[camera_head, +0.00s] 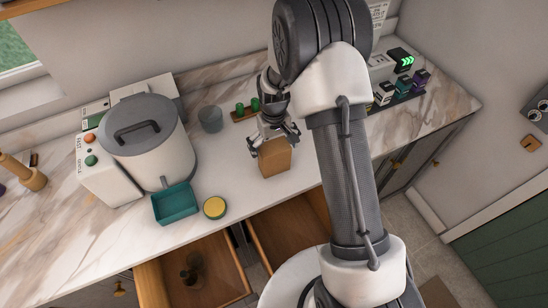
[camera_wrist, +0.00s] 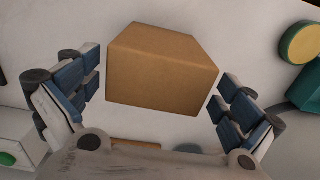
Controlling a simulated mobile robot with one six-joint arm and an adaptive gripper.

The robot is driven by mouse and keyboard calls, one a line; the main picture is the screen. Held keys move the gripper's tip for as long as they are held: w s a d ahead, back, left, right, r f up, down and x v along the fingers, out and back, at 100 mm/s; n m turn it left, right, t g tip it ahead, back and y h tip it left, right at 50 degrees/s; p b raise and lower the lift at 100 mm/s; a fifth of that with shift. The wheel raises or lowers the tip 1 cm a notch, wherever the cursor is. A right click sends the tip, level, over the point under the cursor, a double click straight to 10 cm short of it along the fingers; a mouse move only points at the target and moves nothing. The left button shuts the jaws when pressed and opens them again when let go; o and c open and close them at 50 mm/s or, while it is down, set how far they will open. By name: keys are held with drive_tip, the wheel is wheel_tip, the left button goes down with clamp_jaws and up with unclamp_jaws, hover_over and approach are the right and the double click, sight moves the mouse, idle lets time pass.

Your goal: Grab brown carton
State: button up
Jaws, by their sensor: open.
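The brown carton (camera_head: 274,157) stands on the light counter, left of my arm in the head view. In the wrist view the carton (camera_wrist: 162,66) fills the upper middle, its top and one side showing. My gripper (camera_head: 273,139) is over the carton in the head view. In the wrist view my gripper (camera_wrist: 160,95) is open, with one finger on each side of the carton. A gap shows between each finger and the carton, so they look apart.
A teal tray (camera_head: 175,205) and a yellow-topped round tin (camera_head: 215,208) sit on the counter left of the carton. A large grey-lidded pot (camera_head: 148,140) stands farther left. A grey cup (camera_head: 210,118) and green pieces (camera_head: 247,106) are behind. Open drawers (camera_head: 195,272) lie below the front edge.

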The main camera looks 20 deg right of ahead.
wheel_tip(320, 180, down, 5)
drive_tip(key=shift+f, duration=0.1)
idle(0.3)
drive_tip(key=c, duration=0.9)
